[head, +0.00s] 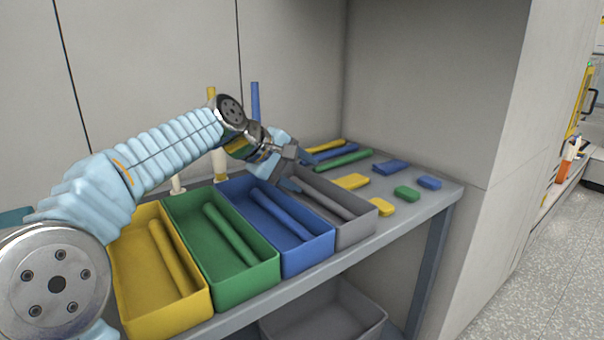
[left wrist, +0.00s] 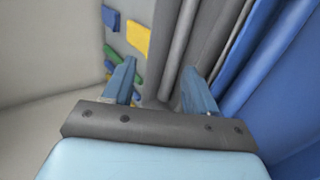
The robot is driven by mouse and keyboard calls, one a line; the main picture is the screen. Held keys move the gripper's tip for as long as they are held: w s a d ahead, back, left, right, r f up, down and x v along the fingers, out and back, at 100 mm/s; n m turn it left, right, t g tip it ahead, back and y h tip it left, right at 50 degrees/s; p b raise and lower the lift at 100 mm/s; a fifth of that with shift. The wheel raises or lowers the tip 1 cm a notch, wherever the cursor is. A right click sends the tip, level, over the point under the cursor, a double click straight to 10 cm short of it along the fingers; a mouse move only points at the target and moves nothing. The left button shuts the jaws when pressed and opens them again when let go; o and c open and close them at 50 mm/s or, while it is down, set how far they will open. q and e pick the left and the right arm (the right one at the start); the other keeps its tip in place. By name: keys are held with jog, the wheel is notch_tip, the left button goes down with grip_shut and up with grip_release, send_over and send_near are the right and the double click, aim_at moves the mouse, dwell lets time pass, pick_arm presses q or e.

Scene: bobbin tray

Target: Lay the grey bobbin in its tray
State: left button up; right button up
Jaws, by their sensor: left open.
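The grey tray (head: 357,230) is the rightmost of the row of trays. The grey bobbin (head: 330,195) lies lengthwise inside it; its back end is hidden behind my gripper. My left gripper (head: 292,172) is over the back end of the grey tray, with nothing seen held. In the left wrist view its two fingers (left wrist: 160,85) are apart. The grey bobbin (left wrist: 178,45) shows beyond them as a lighter grey rod, clear of both fingertips as far as I can tell. My right gripper is not in view.
Yellow (head: 165,318), green (head: 238,288) and blue (head: 308,258) trays stand to the left, each with a bobbin of its colour. Loose rods (head: 343,160) and small blocks (head: 407,193) lie on the bench at right. Upright posts (head: 255,102) stand behind.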

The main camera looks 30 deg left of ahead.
pick_arm(q)
jog(key=p+v, duration=0.4)
jog(key=v, duration=1.6)
jog(key=shift+s+r, duration=0.15)
jog(key=shift+s, duration=0.1)
dwell(0.5)
